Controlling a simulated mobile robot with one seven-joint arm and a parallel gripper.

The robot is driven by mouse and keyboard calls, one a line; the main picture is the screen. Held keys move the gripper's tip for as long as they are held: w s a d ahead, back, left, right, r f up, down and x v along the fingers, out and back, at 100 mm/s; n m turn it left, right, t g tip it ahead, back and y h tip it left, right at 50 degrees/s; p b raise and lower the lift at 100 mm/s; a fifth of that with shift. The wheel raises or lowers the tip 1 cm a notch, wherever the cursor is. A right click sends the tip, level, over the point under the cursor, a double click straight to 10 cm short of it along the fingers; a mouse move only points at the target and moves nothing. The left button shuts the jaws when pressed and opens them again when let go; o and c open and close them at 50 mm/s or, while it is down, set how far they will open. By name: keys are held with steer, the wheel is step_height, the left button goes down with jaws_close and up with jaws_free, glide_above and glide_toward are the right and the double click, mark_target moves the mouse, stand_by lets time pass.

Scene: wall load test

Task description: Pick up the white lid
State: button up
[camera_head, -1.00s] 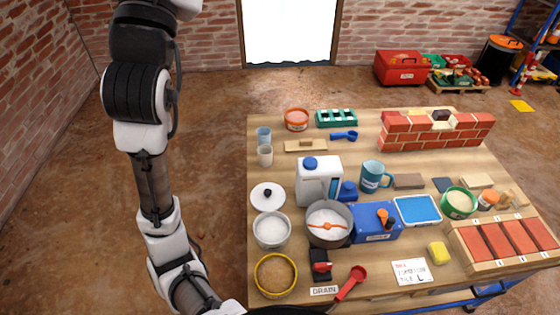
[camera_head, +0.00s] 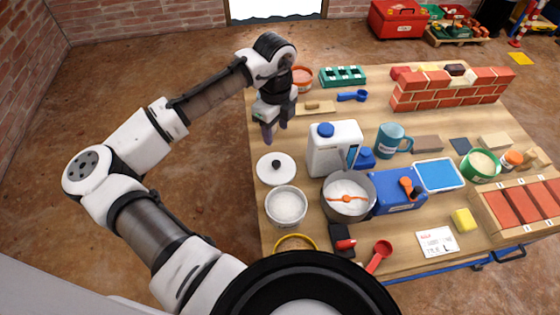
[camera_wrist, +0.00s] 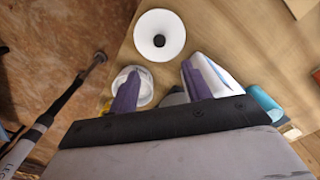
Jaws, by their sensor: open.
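The white lid (camera_head: 276,169) is a round disc with a black knob, lying flat on the left part of the wooden table. It also shows in the wrist view (camera_wrist: 159,36), clear of the fingers, near the top. My gripper (camera_head: 275,138) is open and empty, above the table's left side, a little beyond the lid in the head view. Its two purple-grey fingers point down. In the wrist view the fingers (camera_wrist: 162,88) are spread apart, with the lid beyond their tips. Nothing touches the lid.
A white bowl of white powder (camera_head: 286,206) stands just in front of the lid. A white jug with a blue cap (camera_head: 333,148) stands to its right. A grey pot (camera_head: 349,197) is farther right. The table's left edge is close by the lid.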

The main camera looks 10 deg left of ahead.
mark_target(276, 163)
step_height(276, 163, down, 14)
steer(key=shift+r+p, duration=0.2)
steer(key=shift+p, duration=0.3)
steer(key=shift+c, duration=0.3)
steer(key=c, duration=1)
